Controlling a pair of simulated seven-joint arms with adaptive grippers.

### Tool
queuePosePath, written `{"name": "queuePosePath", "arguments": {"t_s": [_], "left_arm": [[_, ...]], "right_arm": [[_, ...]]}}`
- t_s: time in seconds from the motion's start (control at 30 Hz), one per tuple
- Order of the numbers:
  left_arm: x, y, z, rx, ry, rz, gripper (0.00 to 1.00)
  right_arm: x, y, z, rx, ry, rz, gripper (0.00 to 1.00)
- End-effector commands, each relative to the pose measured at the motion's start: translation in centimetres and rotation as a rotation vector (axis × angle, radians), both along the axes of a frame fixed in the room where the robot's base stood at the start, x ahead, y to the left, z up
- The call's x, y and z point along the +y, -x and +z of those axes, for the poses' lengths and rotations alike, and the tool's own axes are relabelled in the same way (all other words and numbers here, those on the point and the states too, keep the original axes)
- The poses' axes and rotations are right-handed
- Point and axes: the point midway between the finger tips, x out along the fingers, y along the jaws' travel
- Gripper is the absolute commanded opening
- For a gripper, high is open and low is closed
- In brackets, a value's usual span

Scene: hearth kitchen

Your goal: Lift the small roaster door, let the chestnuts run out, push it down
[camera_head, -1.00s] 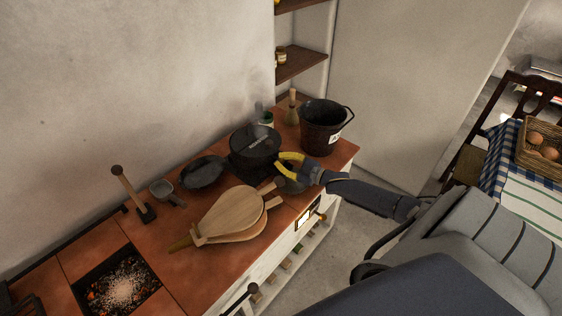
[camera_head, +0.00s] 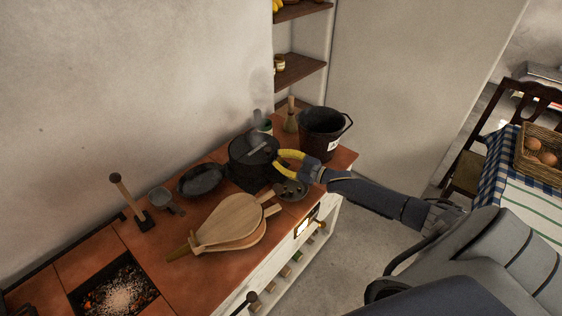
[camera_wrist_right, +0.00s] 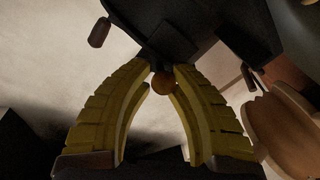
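In the head view the black roaster drum (camera_head: 250,152) stands on the tiled counter, with a dark perforated pan (camera_head: 291,188) at its lower right. My right gripper (camera_head: 279,162), with yellow fingers, is at the drum's right side. In the right wrist view the fingertips (camera_wrist_right: 162,72) frame a small round brown knob (camera_wrist_right: 162,85). The knob nearly fills the gap, but I cannot tell whether the fingers press on it. The small door is hidden behind my fingers, and no chestnuts show clearly. My left gripper is out of view.
Wooden bellows (camera_head: 232,222) lie in front of the drum. A black skillet (camera_head: 203,180), a small pot (camera_head: 161,197) and an upright mallet (camera_head: 133,203) stand to its left. A dark bucket (camera_head: 323,130) stands behind my right gripper. Glowing embers (camera_head: 120,292) fill a pit at lower left.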

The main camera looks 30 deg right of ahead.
Motion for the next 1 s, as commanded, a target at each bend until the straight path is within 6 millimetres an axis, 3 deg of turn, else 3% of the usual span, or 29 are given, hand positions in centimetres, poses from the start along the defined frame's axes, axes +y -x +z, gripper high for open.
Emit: {"name": "queuePosePath", "arguments": {"t_s": [0.13,0.53,1.0], "left_arm": [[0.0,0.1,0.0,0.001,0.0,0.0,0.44],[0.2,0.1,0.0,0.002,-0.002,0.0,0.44],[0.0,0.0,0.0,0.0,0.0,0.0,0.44]], "right_arm": [[0.1,0.0,0.1,-0.002,-0.002,0.002,0.34],[-0.2,0.6,-0.1,0.001,-0.002,0.001,0.34],[-3.2,6.5,-0.1,0.003,-0.001,0.001,0.34]]}}
